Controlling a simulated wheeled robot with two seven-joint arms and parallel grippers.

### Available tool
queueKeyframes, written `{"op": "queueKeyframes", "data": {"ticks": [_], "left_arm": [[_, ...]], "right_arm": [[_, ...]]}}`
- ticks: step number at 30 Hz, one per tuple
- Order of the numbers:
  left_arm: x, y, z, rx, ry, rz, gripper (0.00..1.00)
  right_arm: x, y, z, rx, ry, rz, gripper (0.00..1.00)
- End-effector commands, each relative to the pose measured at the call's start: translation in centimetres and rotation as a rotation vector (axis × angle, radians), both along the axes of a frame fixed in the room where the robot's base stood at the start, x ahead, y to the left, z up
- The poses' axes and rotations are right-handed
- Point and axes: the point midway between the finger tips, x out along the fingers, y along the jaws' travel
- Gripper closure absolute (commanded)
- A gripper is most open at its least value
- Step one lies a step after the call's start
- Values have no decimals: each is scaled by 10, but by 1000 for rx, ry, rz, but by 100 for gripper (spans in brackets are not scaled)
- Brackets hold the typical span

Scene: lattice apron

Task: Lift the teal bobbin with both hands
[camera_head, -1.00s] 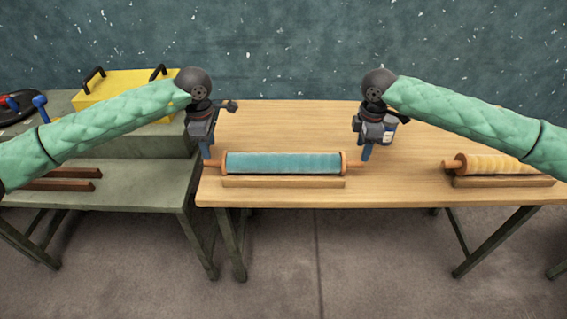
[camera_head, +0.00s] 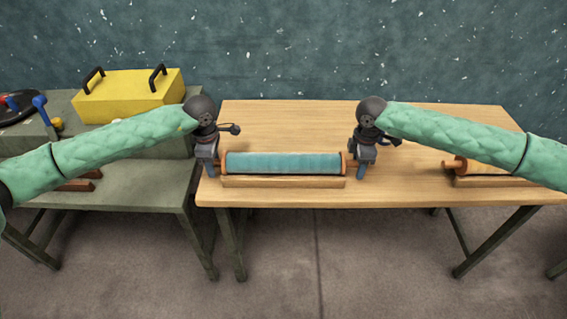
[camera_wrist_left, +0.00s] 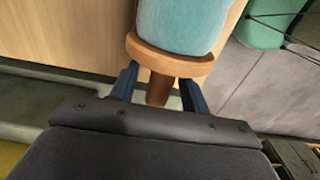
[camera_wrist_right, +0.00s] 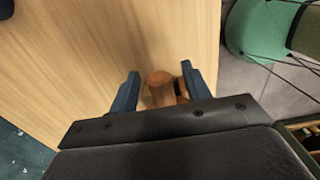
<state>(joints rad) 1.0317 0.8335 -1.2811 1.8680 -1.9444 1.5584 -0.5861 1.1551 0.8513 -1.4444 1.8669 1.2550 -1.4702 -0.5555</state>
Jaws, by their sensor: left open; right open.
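The teal bobbin (camera_head: 284,163) lies level on a low wooden cradle (camera_head: 284,182) near the front edge of the wooden table. It has wooden end discs and thin end handles. My left gripper (camera_head: 209,171) is at the bobbin's left end. In the left wrist view its blue fingers (camera_wrist_left: 160,92) stand open on either side of the wooden handle, just outside the end disc. My right gripper (camera_head: 361,172) is at the right end. In the right wrist view its open fingers (camera_wrist_right: 161,90) stand on either side of the other wooden handle (camera_wrist_right: 160,86).
A yellow box (camera_head: 128,97) with black handles stands on the grey-green bench (camera_head: 150,187) at the left. The table (camera_head: 290,120) behind the teal bobbin is clear.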

Motion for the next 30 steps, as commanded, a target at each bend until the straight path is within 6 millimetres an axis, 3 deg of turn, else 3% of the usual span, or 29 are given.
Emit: {"op": "queueKeyframes", "data": {"ticks": [3, 10, 11, 23, 30], "left_arm": [[0, 0, 0, 0, 0, 0, 54], [0, 0, 0, 0, 0, 0, 99], [0, 0, 0, 0, 0, 0, 100], [0, 0, 3, -1, -1, 0, 100], [0, 0, 15, -1, -1, 0, 100]], "right_arm": [[0, 0, 0, 0, 0, 0, 52], [0, 0, 0, 0, 0, 0, 97], [0, 0, 0, 0, 0, 0, 100], [0, 0, 3, 0, -1, 0, 100], [0, 0, 15, 0, 0, 0, 100]]}}
